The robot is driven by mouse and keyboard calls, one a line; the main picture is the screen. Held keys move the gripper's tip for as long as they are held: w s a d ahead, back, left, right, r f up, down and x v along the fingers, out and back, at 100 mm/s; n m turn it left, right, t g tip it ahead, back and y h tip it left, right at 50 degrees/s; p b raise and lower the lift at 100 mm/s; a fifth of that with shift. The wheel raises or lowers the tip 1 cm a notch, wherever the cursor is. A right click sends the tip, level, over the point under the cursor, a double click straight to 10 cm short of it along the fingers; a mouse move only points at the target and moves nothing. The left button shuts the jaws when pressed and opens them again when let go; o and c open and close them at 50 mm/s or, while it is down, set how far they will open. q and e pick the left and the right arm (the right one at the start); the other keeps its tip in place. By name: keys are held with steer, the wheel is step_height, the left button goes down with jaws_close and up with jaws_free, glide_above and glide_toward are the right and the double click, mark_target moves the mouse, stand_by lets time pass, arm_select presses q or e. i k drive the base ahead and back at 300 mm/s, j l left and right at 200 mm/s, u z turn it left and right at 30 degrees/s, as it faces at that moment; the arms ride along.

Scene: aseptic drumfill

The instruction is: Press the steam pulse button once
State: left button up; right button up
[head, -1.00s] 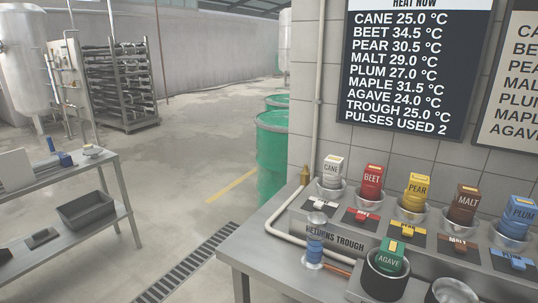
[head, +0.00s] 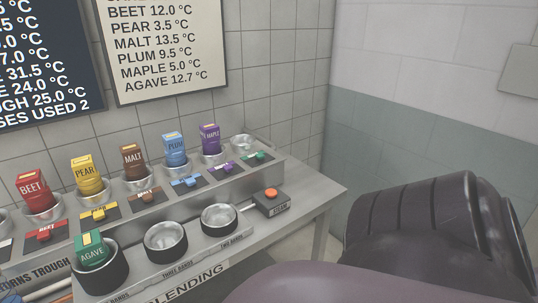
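The steam button is an orange-red cap (head: 271,193) on a small dark box (head: 272,205) labelled STEAM. It sits at the right end of the metal bench, beside the rightmost front cup. A large dark arm part of mine fills the lower right of the head view, to the right of the bench. No gripper fingers show in the view, and nothing is seen touching the button.
A raised rack (head: 150,203) holds several labelled coloured containers in cups. The green AGAVE container (head: 92,252) sits in the left front cup. Two front cups (head: 166,242) (head: 219,219) look empty. Wall boards (head: 165,48) hang behind; tiled walls bound the corner.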

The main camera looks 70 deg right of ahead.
mark_target(270, 193)
steer(key=z, duration=2.05)
